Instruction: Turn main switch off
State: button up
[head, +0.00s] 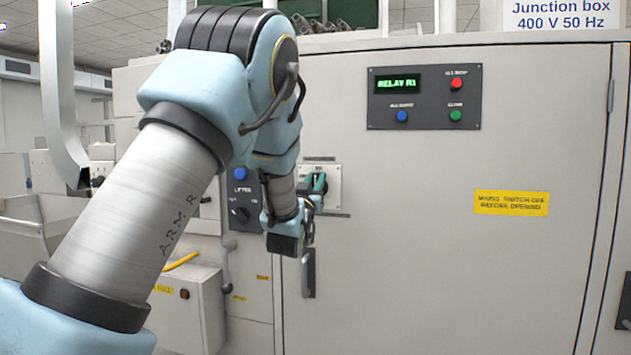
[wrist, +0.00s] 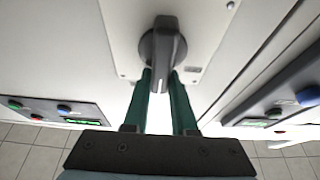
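The main switch is a dark rotary handle (wrist: 163,62) on a light plate with corner screws (wrist: 205,40), seen in the wrist view. In the head view, the plate (head: 333,182) sits on the grey cabinet front, with the handle largely hidden by my gripper (head: 318,186). In the wrist view, the two green fingers of my gripper (wrist: 161,80) lie on either side of the handle's near end. The handle lies in line with the fingers in that view.
The cabinet (head: 420,270) carries a display panel (head: 424,97) reading "RELAY R1" with coloured buttons and a yellow warning label (head: 511,203). A door handle (head: 308,273) is below the switch. A lifter panel (head: 243,203) with a knob is to the left.

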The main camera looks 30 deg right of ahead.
grip_shut()
jog(key=shift+f+n+b, duration=0.1)
jog(key=shift+n+b, duration=0.3)
jog(key=shift+b, duration=0.2)
jog(key=n+b, duration=0.1)
jog(key=n+t+y+b, duration=0.1)
jog(key=b, duration=0.1)
jog(key=n+b, duration=0.1)
jog(key=b, duration=0.1)
jog(key=shift+w+a+f+n+y, duration=0.2)
jog(key=shift+a+f+n+y, duration=0.1)
jog(key=shift+y, duration=0.1)
jog(key=n+y+b, duration=0.2)
jog(key=n+b, duration=0.1)
jog(key=n, duration=0.3)
jog(key=w+f+n+y+b, duration=0.1)
jog(key=n+y+b, duration=0.1)
jog(key=n+b, duration=0.2)
jog(key=a+n+y+b, duration=0.1)
jog(key=n+y+b, duration=0.2)
jog(key=n, duration=0.4)
jog(key=shift+w+a+f+n, duration=0.15)
jog(key=shift+f+n, duration=0.1)
jog(key=shift+n, duration=0.45)
